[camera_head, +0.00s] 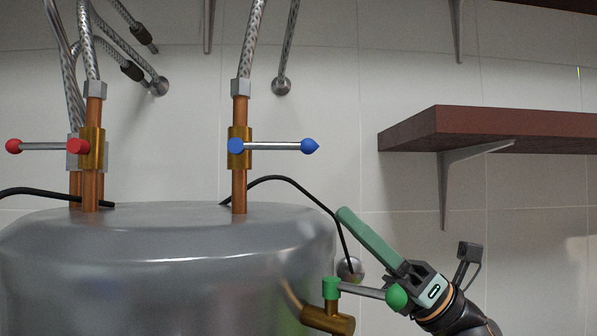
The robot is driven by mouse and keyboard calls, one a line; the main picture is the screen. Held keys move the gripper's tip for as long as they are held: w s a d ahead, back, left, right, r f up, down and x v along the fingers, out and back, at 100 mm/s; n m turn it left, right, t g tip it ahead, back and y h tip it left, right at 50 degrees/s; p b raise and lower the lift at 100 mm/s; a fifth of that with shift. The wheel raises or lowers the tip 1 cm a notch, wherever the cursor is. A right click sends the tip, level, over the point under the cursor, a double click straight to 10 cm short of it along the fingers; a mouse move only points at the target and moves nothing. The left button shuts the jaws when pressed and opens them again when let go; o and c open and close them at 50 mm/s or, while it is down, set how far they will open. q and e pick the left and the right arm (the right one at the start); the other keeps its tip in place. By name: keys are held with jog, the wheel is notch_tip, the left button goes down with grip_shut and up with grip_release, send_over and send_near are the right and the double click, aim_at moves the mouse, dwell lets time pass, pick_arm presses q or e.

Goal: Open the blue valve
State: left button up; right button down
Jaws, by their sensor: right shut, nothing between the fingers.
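The blue valve (277,146) is on a vertical copper pipe (239,190) above the grey metal tank. Its metal lever lies horizontal, from a blue hub on the brass body to a pointed blue knob at the right end. My right gripper (346,216) comes in from the lower right, with its long green fingers pointing up and left. It is shut and empty, below and to the right of the blue knob and apart from it. My left gripper is not in view.
A red-handled valve (44,146) is at the left. A green-handled valve (362,291) sits low by the tank (165,260), close to my right gripper. A black cable (290,181) arches over the tank. A dark red shelf (490,128) is at the right.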

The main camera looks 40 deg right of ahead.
jog(key=p, duration=0.5)
send_near(278, 149)
jog(key=x, duration=0.4)
jog(key=shift+w+a+r, duration=0.15)
jog(key=shift+w+r, duration=0.1)
jog(key=shift+r, duration=0.05)
jog(key=shift+w+a+r, duration=0.25)
jog(key=shift+a, duration=0.05)
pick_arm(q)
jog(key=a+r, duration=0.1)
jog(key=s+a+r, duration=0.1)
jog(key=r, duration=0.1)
pick_arm(e)
jog(key=shift+w, duration=0.1)
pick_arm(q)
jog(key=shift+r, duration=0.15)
pick_arm(e)
jog(key=shift+d+r, duration=0.1)
jog(key=shift+r, duration=0.05)
jog(key=shift+r+h, duration=0.1)
jog(key=shift+h, duration=0.2)
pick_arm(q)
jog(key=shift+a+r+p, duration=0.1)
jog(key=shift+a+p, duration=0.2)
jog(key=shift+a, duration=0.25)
pick_arm(e)
jog(key=shift+g, duration=0.3)
